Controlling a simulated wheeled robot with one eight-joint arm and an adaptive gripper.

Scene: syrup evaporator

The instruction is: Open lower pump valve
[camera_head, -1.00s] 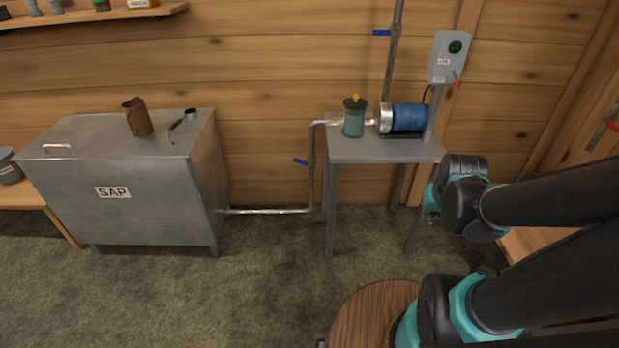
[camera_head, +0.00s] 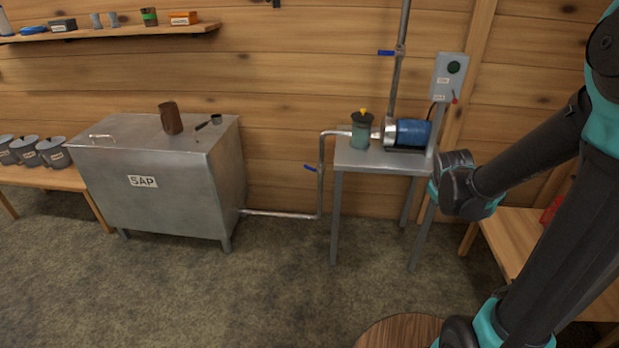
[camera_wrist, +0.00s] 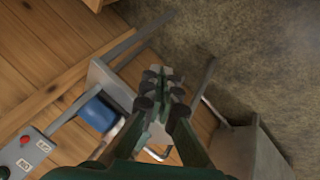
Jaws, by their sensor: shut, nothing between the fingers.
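The lower pump valve has a blue handle (camera_head: 310,168) on the vertical pipe left of the pump table, above the pipe's low bend. The handle sticks out to the left of the pipe, tilted slightly. A second blue handle (camera_head: 386,53) sits higher, on the pipe above the pump. The blue pump (camera_head: 409,132) stands on the metal table. My gripper (camera_wrist: 162,88) is shut and empty in the wrist view, over the table area. In the head view the end of my arm is right of the table, well apart from the lower handle; its fingers are not clear there.
The metal SAP tank (camera_head: 142,212) stands at left, with a low pipe (camera_head: 285,214) running to the valve pipe. The pump table (camera_head: 375,161) and a switch box (camera_head: 450,75) are close to my arm. Open floor (camera_head: 270,280) lies in front.

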